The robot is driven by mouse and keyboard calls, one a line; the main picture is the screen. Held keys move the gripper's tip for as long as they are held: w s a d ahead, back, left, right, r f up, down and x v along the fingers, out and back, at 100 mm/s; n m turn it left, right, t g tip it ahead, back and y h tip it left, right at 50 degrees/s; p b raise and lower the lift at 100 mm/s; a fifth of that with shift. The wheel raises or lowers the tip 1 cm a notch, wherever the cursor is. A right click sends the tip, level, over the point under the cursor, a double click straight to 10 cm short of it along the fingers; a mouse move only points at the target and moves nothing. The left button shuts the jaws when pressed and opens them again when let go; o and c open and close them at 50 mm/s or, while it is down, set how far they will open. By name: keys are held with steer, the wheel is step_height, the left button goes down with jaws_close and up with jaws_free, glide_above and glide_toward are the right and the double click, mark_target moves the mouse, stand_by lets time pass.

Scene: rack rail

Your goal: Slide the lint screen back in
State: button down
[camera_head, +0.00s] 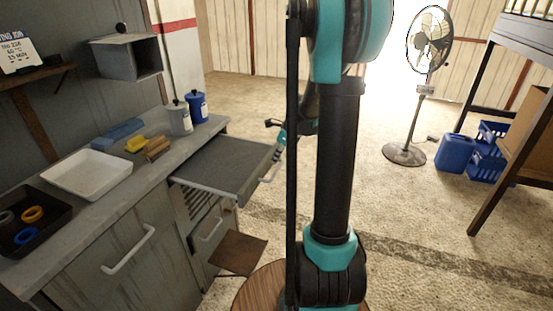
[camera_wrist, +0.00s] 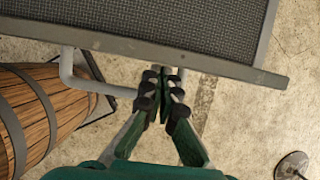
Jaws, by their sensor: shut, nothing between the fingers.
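The lint screen (camera_head: 225,165) is a flat grey mesh panel in a light frame, sticking out of the side of the grey cabinet (camera_head: 125,265) in the head view. Its mesh and front edge (camera_wrist: 150,45) fill the top of the wrist view. A pale U-shaped handle (camera_wrist: 68,68) stands out from that edge and also shows in the head view (camera_head: 269,172). My gripper (camera_wrist: 163,78) is shut and empty, its fingertips at the front edge and overlapping the handle in the picture. Whether they touch is unclear. My arm hides much of the head view's middle.
A wooden barrel (camera_wrist: 40,105) stands close to the handle, and a brown board (camera_head: 238,252) sits low beside the cabinet. The counter carries a white tray (camera_head: 62,178), a dark tray (camera_head: 52,238) with rings, and canisters (camera_head: 197,107). A fan (camera_head: 413,115) stands far off on open floor.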

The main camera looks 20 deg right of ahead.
mark_target(219, 152)
steer(key=w+a, duration=0.4)
steer(key=a, duration=0.2)
steer(key=w+a, duration=0.5)
steer(key=a, duration=0.2)
steer(key=w+a, duration=0.5)
steer(key=a, duration=0.1)
steer(key=shift+w+a, duration=0.15)
steer(key=shift+a, duration=0.15)
steer(key=shift+r, duration=0.1)
